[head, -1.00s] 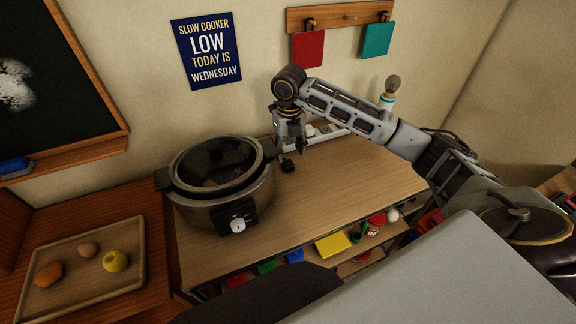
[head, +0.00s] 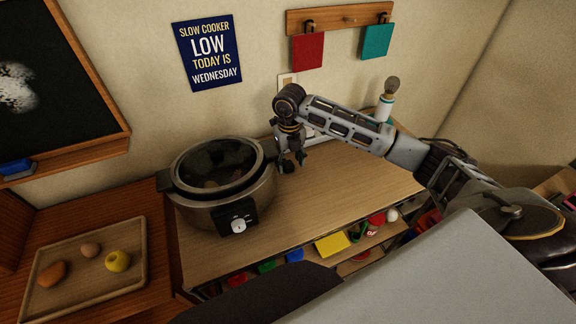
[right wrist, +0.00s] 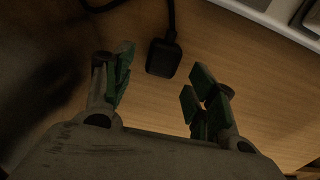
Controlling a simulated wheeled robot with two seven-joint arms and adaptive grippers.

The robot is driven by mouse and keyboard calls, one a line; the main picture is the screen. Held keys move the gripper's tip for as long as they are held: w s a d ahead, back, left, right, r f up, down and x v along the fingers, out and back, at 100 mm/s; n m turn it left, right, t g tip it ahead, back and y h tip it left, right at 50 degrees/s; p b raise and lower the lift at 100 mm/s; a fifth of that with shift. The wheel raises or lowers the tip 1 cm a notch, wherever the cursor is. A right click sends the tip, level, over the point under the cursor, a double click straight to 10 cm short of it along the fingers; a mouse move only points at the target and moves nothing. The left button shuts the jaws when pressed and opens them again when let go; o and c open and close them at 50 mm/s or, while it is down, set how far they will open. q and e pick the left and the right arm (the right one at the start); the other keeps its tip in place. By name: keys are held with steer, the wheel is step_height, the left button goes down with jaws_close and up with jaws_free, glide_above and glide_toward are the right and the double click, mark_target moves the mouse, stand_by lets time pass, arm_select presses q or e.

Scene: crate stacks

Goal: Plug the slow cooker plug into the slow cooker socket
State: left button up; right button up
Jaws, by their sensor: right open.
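The black slow cooker plug (right wrist: 163,58) lies on the wooden tabletop in the right wrist view, with its black cord running up from it. My right gripper (right wrist: 158,82) is open, its green-padded fingers on either side of the plug's near end and not touching it. In the head view my right gripper (head: 292,163) is low over the table, just right of the slow cooker (head: 200,212), and mostly hides the plug. A white socket strip (head: 325,138) lies behind the gripper; its edge shows in the right wrist view (right wrist: 272,12). Which outlet is the slow cooker's, I cannot tell. My left gripper is not in view.
A wooden tray (head: 128,277) with several foods stands at the left. A white-and-teal bottle (head: 385,108) stands behind my right arm. Below the tabletop, a shelf holds a yellow box (head: 332,245) and other items. The table's front right is clear.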

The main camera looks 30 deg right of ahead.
steer(key=shift+f, duration=0.95)
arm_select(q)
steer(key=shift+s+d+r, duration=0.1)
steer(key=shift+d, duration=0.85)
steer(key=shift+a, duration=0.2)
arm_select(e)
steer(key=shift+c, duration=0.7)
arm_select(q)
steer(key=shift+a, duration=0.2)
arm_select(e)
steer(key=c, duration=0.9)
